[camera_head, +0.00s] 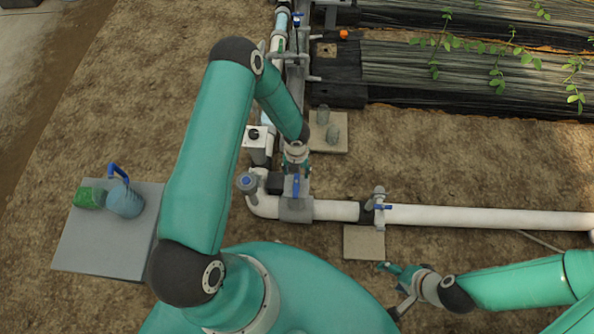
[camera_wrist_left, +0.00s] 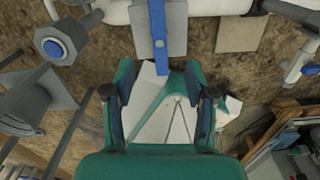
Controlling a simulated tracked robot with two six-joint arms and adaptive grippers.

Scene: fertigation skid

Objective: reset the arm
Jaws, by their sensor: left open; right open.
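My left gripper (camera_head: 297,168) is above the pipe junction in the head view, by a valve with a blue lever (camera_head: 296,186) on a grey body. In the left wrist view the left gripper (camera_wrist_left: 158,88) has its two fingers wide apart. The blue lever (camera_wrist_left: 157,35) lies just beyond the fingertips, near the gap's middle; nothing is clearly held. I cannot tell whether the gripper touches it. My right gripper (camera_head: 393,285) is low at the right, open and empty, in front of a concrete pad (camera_head: 364,242).
A white pipe (camera_head: 480,217) runs right, with a second blue-handled valve (camera_head: 380,207). A grey board (camera_head: 100,245) at left carries a blue jug (camera_head: 125,201) and green container (camera_head: 90,197). Dark beds (camera_head: 460,75) with seedlings lie at back right. Bare soil lies between.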

